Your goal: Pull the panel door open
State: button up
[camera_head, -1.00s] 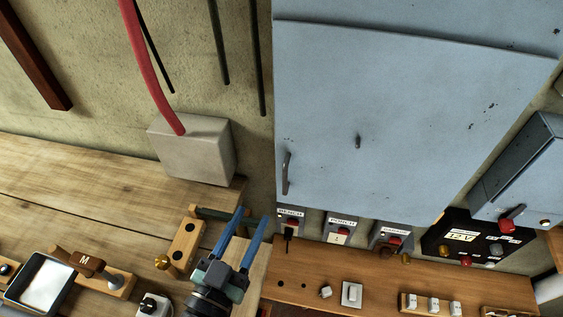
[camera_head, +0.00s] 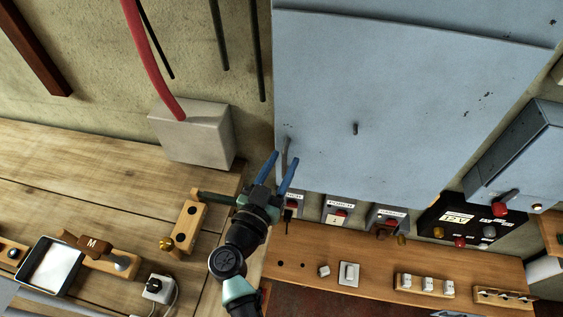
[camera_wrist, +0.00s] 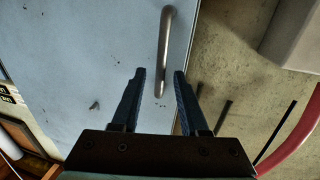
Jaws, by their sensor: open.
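The panel door (camera_head: 400,100) is a pale blue-grey metal sheet with dark chips, and it looks closed. Its handle (camera_head: 286,156) is a slim metal bar near the door's lower left edge. My gripper (camera_head: 283,162) has blue fingers and is open just below the handle in the head view. In the wrist view the handle (camera_wrist: 165,50) stands beyond the fingertips, with its near end at the gap between them. My gripper (camera_wrist: 160,80) holds nothing, and I cannot tell whether it touches the bar. The door (camera_wrist: 90,60) fills the left of the wrist view.
Labelled switch boxes (camera_head: 338,208) hang under the door. A grey box (camera_head: 192,135) with a red conduit (camera_head: 150,60) is on the wall to the left. A wooden block (camera_head: 187,226) sits on the bench near my arm. A small dark knob (camera_head: 355,129) sticks out from the door.

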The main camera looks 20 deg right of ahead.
jog(key=shift+c, duration=0.3)
grip_shut()
dwell(1.2)
